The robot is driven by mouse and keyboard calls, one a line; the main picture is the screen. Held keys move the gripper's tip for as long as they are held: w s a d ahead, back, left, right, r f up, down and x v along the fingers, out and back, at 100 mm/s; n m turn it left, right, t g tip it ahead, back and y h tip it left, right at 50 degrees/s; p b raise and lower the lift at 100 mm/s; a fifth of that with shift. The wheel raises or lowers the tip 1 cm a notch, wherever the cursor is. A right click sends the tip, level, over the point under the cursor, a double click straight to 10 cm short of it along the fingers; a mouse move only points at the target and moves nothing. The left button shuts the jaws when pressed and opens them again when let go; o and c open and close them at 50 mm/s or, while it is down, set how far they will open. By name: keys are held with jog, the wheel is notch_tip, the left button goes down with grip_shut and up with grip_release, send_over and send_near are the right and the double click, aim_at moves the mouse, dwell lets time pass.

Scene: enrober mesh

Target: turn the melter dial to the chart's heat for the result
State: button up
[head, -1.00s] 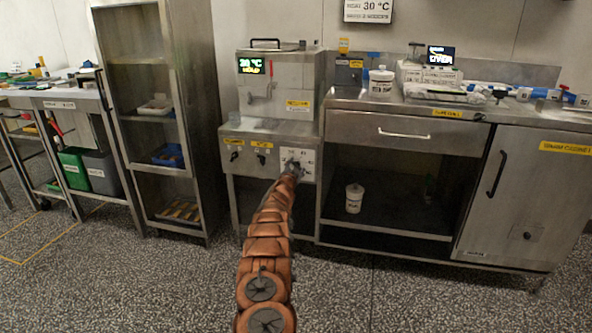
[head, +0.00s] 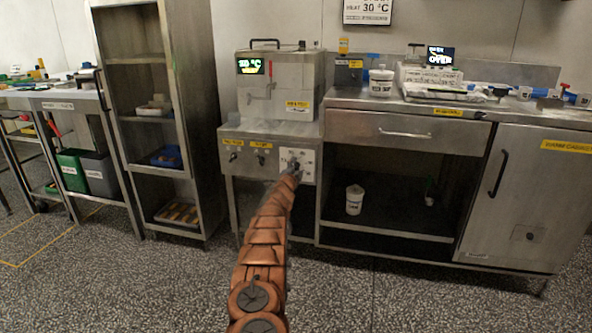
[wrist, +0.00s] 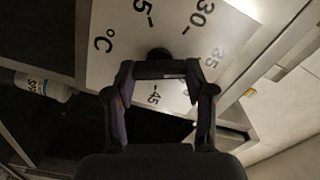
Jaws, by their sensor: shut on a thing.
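The melter (head: 308,75) is a steel box on a stand, with a lit display (head: 250,67) that seems to read 30 °C; its second line is unclear. The white dial plate (head: 308,158) is on the stand's right front. In the wrist view the plate (wrist: 120,22) shows °C, 30, 35 and 45. My gripper (head: 295,168) is at the plate and shut on the dark dial knob (wrist: 158,54), which is mostly hidden between the fingers (wrist: 160,84). The pointer cannot be made out. The wall chart (head: 367,10) reads HEAT 30 °C, cut off at the top.
Two more knobs (head: 247,157) sit left of the plate under yellow labels. A steel counter (head: 400,110) with a drawer stands at right, with a white tub (head: 381,82) on top and another tub (head: 354,199) below. A shelf unit (head: 187,120) stands at left. The floor in front is clear.

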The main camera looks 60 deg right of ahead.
jog(key=shift+w+a, duration=0.1)
jog(key=o, duration=1.2)
jog(key=shift+c, duration=0.2)
jog(key=shift+a, duration=0.4)
jog(key=v, duration=0.6)
jog(key=shift+s+a, duration=0.2)
jog(key=shift+s, duration=0.1)
dwell(0.4)
